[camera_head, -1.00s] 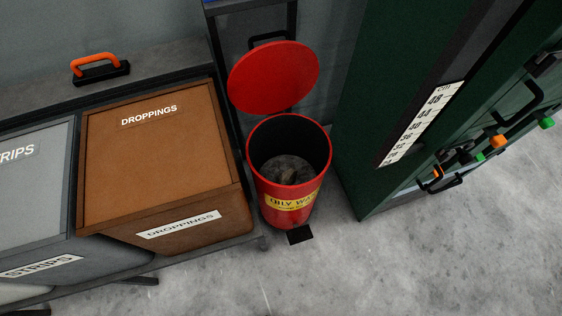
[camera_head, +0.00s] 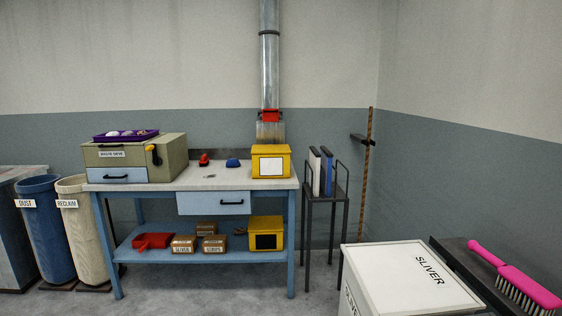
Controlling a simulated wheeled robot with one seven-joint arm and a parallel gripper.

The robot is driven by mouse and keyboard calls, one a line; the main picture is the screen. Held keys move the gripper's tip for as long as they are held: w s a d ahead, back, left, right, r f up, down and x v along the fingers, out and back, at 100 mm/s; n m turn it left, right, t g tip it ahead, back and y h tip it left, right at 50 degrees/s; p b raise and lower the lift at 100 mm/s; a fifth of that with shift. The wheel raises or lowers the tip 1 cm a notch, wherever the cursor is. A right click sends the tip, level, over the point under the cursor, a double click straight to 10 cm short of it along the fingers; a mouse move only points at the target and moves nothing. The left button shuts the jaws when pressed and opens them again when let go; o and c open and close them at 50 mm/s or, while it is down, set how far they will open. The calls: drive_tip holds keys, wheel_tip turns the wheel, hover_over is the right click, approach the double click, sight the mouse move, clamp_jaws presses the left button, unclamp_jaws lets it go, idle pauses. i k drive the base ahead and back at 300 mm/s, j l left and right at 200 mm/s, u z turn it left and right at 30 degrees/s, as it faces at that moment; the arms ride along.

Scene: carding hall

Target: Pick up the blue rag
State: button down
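A small blue bundle (camera_head: 232,163) lies on top of the blue-legged workbench (camera_head: 210,182), left of a yellow box. It may be the blue rag, but it is too small to be sure. A small red thing (camera_head: 203,159) lies to its left on the same top. My gripper is not in view.
On the bench stand a yellow box (camera_head: 271,161) and a sieve box (camera_head: 130,159) with a purple tray (camera_head: 125,136). Its lower shelf holds several boxes. A black stand (camera_head: 326,200) is at its right. A white SLIVER bin (camera_head: 408,272) stands in front right; grey floor shows before the bench.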

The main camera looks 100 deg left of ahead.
sight(233, 163)
drive_tip(key=u, duration=3.3)
drive_tip(key=i+u, duration=0.15)
drive_tip(key=i, duration=0.35)
drive_tip(key=i+l+u, duration=0.2)
drive_tip(key=i, duration=0.35)
drive_tip(key=i+u, duration=0.15)
drive_tip(key=i, duration=0.35)
drive_tip(key=i+l+u, duration=0.15)
drive_tip(key=i+l, duration=0.15)
drive_tip(key=i, duration=1.6)
